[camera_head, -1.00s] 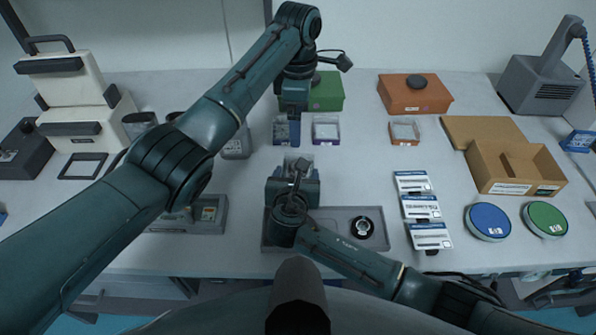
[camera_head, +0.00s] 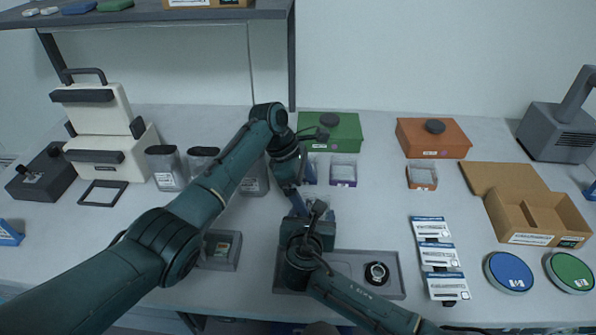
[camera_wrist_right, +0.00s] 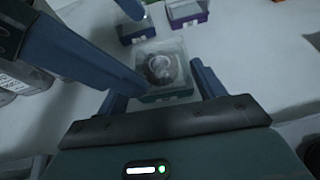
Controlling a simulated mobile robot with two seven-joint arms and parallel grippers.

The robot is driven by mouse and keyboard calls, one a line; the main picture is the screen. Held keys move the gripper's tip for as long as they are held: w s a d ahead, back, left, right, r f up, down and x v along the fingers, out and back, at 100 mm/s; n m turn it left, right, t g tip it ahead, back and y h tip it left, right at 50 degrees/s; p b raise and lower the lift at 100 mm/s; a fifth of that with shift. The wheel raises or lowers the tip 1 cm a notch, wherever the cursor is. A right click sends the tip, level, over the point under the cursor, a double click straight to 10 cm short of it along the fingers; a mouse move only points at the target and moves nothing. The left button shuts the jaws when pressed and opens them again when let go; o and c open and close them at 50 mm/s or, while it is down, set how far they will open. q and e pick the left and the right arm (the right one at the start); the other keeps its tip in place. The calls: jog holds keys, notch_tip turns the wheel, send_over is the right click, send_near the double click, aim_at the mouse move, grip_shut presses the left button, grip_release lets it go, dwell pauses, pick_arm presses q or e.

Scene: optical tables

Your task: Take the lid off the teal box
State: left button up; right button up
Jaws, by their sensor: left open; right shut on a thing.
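The teal box (camera_wrist_right: 165,92) is small, with a clear lid (camera_wrist_right: 161,65) that shows a dark round thing inside. It sits between the fingers of my right gripper (camera_wrist_right: 160,92), which is shut on its sides. In the head view the right gripper (camera_head: 307,222) hides most of the box. My left gripper (camera_head: 299,203) is open and reaches down from behind, close beside the box. One of its fingers also crosses the upper left of the right wrist view. I cannot tell whether it touches the lid.
A grey tray (camera_head: 345,262) with a round black part (camera_head: 377,273) lies in front. Behind stand a purple box (camera_head: 343,173), an orange-rimmed box (camera_head: 421,178) and a partly hidden blue box (camera_wrist_right: 137,32). White packets (camera_head: 438,255) lie to the right. The table between is clear.

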aim_at(312, 204)
pick_arm(q)
jog(key=shift+x, duration=2.3)
jog(key=c, duration=1.2)
jog(key=shift+r, duration=0.1)
jog(key=shift+r, duration=0.15)
